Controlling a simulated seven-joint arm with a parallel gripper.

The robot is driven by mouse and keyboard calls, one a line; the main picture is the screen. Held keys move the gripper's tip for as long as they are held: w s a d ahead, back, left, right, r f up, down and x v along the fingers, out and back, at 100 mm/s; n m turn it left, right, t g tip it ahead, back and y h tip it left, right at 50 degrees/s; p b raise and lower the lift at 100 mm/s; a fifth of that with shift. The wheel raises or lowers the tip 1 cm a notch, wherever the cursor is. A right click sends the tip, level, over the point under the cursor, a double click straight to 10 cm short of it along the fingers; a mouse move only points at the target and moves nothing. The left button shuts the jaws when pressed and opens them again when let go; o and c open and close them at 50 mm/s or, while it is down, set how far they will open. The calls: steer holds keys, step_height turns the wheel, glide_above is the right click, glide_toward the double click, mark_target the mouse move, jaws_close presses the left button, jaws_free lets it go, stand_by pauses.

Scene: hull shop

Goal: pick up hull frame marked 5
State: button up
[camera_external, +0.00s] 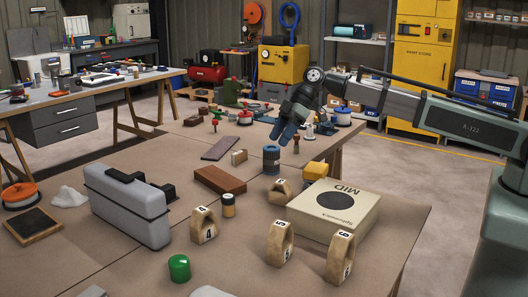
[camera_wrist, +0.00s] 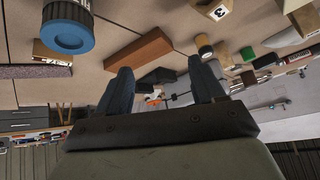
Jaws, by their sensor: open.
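The hull frame marked 5 (camera_external: 281,243) is a wooden ring-like piece standing on the near part of the table, in front of the MID box. Similar frames stand around it: one marked 4 (camera_external: 203,227) to its left and one that looks marked 6 (camera_external: 340,258) to its right. A smaller one marked 3 (camera_external: 281,191) is farther back, and shows at the top of the wrist view (camera_wrist: 214,8). My gripper (camera_external: 287,137) is open and empty, above the table near the blue cylinder, well behind frame 5. Its fingers (camera_wrist: 162,85) are apart.
The cream MID box (camera_external: 328,226) lies right of frame 5. A blue cylinder (camera_external: 271,160), a red-brown block (camera_external: 220,181), a small jar (camera_external: 228,205) and a grey case (camera_external: 130,205) stand about the table. A green cylinder (camera_external: 179,268) is near the front. Bare table lies front left.

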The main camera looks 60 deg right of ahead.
steer(key=s+a+r+n+g, duration=0.1)
steer(key=s+a+n, duration=0.1)
steer(key=s+a, duration=0.45)
steer(key=s+a+n+g, duration=0.1)
steer(key=s+a+n, duration=0.15)
steer(key=a, duration=0.65)
steer(key=n+g+h, duration=0.2)
steer(key=n, duration=0.2)
glide_toward(282, 223)
steer(key=s, duration=0.1)
steer(key=x, duration=0.7)
steer(key=shift+w+a+f, duration=0.1)
steer(key=shift+a+f, duration=0.2)
steer(key=shift+f, duration=0.05)
steer(key=shift+w+a+f, duration=0.1)
steer(key=shift+a+f, duration=0.1)
steer(key=shift+f, duration=0.45)
steer(key=shift+w+a+f, duration=0.15)
steer(key=shift+a+f, duration=0.05)
steer(key=shift+f, duration=0.45)
steer(key=shift+w+a+f, duration=0.1)
steer(key=shift+a+f, duration=0.15)
steer(key=shift+f, duration=0.45)
steer(key=shift+a+f, duration=0.2)
steer(key=shift+f, duration=0.3)
steer(key=c, duration=1.1)
steer(key=shift+r, duration=0.15)
